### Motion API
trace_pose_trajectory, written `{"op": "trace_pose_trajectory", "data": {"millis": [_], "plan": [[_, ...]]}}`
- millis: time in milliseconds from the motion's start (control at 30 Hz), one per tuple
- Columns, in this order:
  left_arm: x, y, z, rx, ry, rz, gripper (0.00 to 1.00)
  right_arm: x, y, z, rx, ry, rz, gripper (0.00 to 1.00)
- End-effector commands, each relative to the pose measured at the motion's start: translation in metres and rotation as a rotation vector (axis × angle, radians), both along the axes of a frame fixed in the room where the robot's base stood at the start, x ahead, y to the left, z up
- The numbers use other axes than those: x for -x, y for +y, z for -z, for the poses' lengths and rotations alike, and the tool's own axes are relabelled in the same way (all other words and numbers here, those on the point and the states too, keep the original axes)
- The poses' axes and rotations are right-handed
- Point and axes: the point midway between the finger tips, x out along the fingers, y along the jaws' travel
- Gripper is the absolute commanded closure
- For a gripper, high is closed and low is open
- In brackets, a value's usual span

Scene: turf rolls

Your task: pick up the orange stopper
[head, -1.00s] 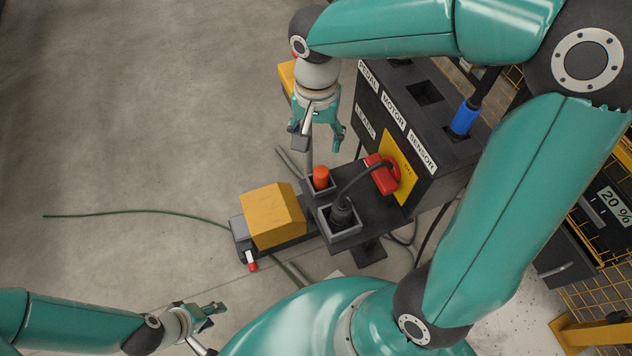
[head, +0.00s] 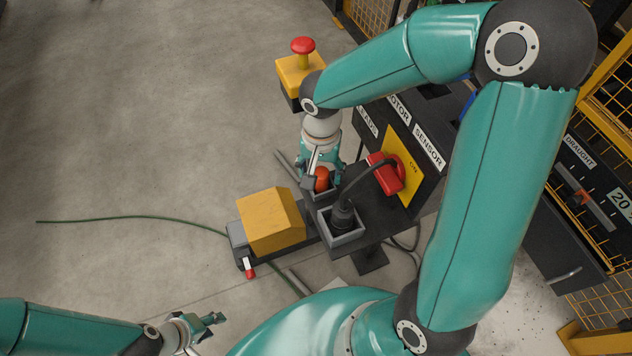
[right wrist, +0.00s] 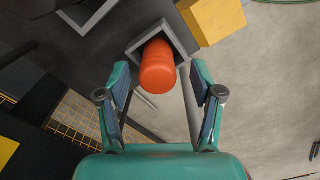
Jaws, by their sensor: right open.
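The orange stopper (head: 322,180) stands in a small grey square holder (head: 325,195) on the dark stand. My right gripper (head: 321,184) is just above it, pointing down, and partly covers it. In the right wrist view the stopper (right wrist: 158,68) is a smooth orange cylinder in the grey holder (right wrist: 133,47). My right gripper (right wrist: 159,88) is open there, with one finger on each side and clear gaps to the stopper. My left gripper (head: 212,325) is low at the left, away from the stand; I cannot tell how its fingers stand.
A black plug (head: 342,215) with a cable sits in the neighbouring grey socket. A red handle (head: 385,173) on a yellow plate (head: 411,180) is to the right. A yellow pedal-like box (head: 270,221) is on the left. A red-topped button post (head: 302,46) stands behind. Floor at left is mostly clear.

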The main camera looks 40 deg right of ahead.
Motion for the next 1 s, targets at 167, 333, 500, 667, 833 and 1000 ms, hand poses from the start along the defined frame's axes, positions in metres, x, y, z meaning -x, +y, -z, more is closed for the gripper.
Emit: {"op": "trace_pose_trajectory", "data": {"millis": [167,333,500,667,833,1000], "plan": [[0.0,0.0,-0.0001,0.0,0.0,0.0,0.6,-0.0001,0.0001,0.0008,0.0,0.0,-0.001,0.34],[0.0,0.0,-0.0001,0.0,0.0,0.0,0.6,-0.0001,0.0002,0.0006,0.0,0.0,-0.001,0.54],[0.0,0.0,-0.0001,0.0,0.0,0.0,0.6,-0.0002,0.0003,0.0006,0.0,0.0,-0.001,0.82],[0.0,-0.0001,-0.0001,0.0,0.0,0.0,0.6,-0.0002,0.0003,0.0005,0.0,0.0,-0.001,0.94],[0.0,-0.0001,-0.0004,0.0,0.0,0.0,0.6,-0.0003,0.0004,-0.0004,0.0,0.0,-0.002,0.94],[0.0,0.0,-0.0033,0.0,0.0,0.0,0.6,-0.0004,0.0003,-0.0084,0.001,-0.001,-0.001,0.94]]}}
